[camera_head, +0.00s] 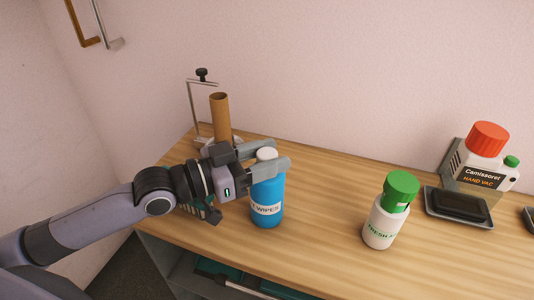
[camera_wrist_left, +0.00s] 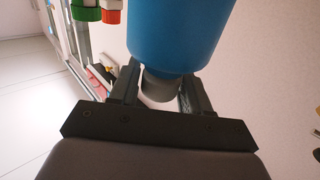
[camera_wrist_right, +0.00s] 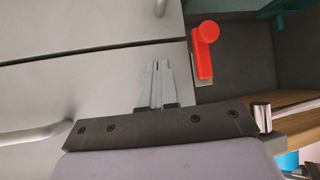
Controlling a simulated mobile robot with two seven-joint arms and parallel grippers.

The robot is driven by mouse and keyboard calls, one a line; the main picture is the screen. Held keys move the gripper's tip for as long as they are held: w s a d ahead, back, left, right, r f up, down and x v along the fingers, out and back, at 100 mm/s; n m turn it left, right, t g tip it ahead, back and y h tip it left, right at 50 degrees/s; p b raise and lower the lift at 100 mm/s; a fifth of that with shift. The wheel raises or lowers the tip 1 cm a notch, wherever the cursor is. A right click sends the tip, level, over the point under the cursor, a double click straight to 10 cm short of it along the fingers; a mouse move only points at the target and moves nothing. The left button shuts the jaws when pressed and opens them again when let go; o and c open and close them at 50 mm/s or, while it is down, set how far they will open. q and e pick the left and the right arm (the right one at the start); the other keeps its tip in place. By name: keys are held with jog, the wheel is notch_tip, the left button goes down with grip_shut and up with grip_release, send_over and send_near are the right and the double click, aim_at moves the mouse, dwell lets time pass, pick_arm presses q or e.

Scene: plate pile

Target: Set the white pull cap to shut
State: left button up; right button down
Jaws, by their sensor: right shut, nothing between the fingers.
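The white pull cap (camera_head: 266,154) sits on top of an upright blue wipes bottle (camera_head: 267,200) on the wooden table. My left gripper (camera_head: 268,156) reaches in from the left at cap height, with one finger on each side of the cap. The left wrist view shows the cap (camera_wrist_left: 160,90) between the two parted fingers (camera_wrist_left: 158,92), below the blue bottle body (camera_wrist_left: 180,35). Whether the fingers press on the cap is unclear. My right gripper (camera_wrist_right: 159,84) shows only in its wrist view, shut and empty, in front of grey drawer fronts.
A white bottle with a green cap (camera_head: 390,215) stands to the right. Further right are a hand vac bottle with a red cap (camera_head: 488,140) and a black tray (camera_head: 460,205). A brown tube (camera_head: 221,118) on a stand is behind my left gripper. A red handle (camera_wrist_right: 205,45) is near my right gripper.

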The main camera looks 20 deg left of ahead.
pick_arm(q)
jog(key=shift+o, duration=0.8)
jog(key=b+v, duration=0.1)
jog(key=v, duration=0.6)
jog(key=shift+s+a, duration=0.1)
